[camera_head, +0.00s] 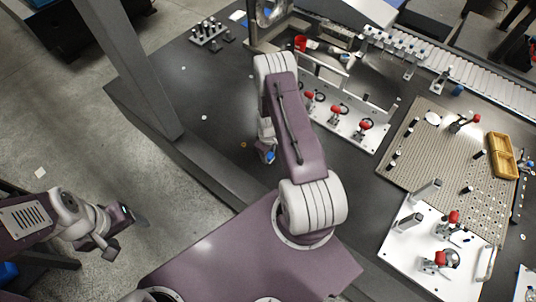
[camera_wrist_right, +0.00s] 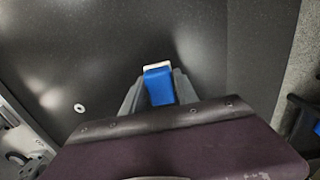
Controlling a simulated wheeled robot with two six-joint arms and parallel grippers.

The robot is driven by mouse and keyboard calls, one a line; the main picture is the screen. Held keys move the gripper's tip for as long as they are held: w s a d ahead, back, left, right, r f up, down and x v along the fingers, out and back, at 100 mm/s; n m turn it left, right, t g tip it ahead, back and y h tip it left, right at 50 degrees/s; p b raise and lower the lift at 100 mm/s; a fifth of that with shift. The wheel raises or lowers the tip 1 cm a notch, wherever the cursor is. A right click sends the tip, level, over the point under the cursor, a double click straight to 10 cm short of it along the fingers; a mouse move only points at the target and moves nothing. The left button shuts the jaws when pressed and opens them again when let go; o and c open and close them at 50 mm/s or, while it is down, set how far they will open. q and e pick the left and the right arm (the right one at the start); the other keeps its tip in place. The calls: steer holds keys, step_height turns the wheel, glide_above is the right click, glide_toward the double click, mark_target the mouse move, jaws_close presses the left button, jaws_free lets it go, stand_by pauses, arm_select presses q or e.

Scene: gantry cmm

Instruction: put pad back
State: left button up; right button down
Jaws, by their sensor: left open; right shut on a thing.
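My right gripper (camera_wrist_right: 158,92) is shut on a small blue pad (camera_wrist_right: 159,84) with a white edge at its far end. In the head view the same blue pad (camera_head: 269,157) shows just below the right gripper (camera_head: 267,148), over the dark table top, largely hidden by my right arm. I cannot tell whether it touches the table. My left gripper (camera_head: 122,234) is open and empty, over the bare floor left of the table.
A white plate with red clamps (camera_head: 340,110) stands right of my right arm. A perforated plate (camera_head: 440,150) with a yellow tray (camera_head: 500,155) lies farther right, and a white fixture board (camera_head: 430,240) is in front. Dark pegs on a rack (camera_head: 207,31) stand at the back left.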

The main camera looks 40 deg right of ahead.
steer(key=shift+f, duration=0.15)
steer(key=c, duration=0.9)
jaws_free()
steer(key=shift+c, duration=0.2)
step_height(320, 180, up, 12)
steer(key=s+a+r+m, duration=0.1)
steer(key=s+a+r, duration=0.3)
steer(key=a+r, duration=0.3)
steer(key=s+a+r+m+t, duration=0.1)
steer(key=s+a+r+m, duration=0.1)
steer(key=s+a+r, duration=0.3)
step_height(320, 180, up, 3)
steer(key=shift+s+a+r, duration=0.1)
steer(key=shift+s+a, duration=0.15)
steer(key=shift+a, duration=0.95)
